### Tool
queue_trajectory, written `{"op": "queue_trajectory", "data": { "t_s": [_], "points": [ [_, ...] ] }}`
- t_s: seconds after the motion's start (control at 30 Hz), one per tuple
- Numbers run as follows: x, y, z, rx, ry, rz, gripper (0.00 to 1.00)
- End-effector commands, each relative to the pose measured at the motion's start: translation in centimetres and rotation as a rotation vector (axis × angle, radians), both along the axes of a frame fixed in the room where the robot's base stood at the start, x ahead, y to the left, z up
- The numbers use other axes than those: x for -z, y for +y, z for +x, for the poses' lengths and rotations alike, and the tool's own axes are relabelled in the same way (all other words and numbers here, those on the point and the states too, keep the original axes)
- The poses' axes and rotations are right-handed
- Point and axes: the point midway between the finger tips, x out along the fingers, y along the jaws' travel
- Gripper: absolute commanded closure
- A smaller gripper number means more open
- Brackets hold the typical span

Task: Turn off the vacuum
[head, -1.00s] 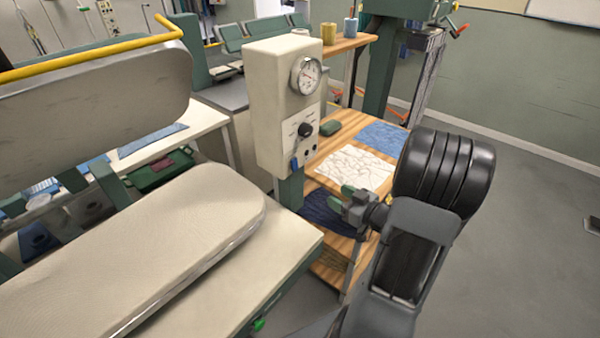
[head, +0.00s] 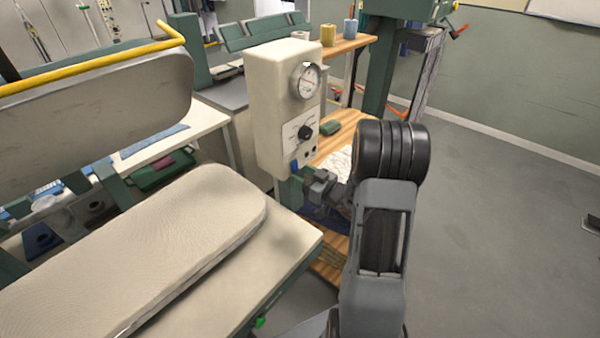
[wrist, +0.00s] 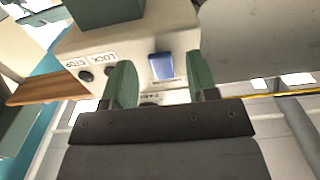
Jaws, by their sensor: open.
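The cream control box (head: 283,110) stands on a green post, with a round gauge (head: 306,80) and a black knob (head: 305,132) on its front. A blue switch (head: 294,166) sits low on the box. In the wrist view the blue switch (wrist: 162,66) lies between and beyond my green fingertips, with a label beside it too small to read. My gripper (wrist: 161,78) is open and empty, with one finger on each side of the switch. I cannot tell whether the fingers touch the box. In the head view my gripper (head: 312,180) is just below the box's front.
A padded pressing board (head: 150,250) fills the left, under a raised grey pad (head: 95,95) with a yellow bar. A wooden shelf (head: 345,128) with a green item and cloth stands behind my arm.

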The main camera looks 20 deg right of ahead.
Motion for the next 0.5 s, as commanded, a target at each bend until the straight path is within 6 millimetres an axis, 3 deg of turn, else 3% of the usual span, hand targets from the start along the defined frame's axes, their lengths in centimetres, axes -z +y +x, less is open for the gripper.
{"op": "queue_trajectory", "data": {
  "t_s": [0.2, 0.5],
  "points": [
    [-0.03, 0.52, 1.09, 0.0, -0.001, 0.0, 0.47],
    [0.01, 0.56, 1.21, 0.001, 0.0, 0.0, 0.47]
  ]
}}
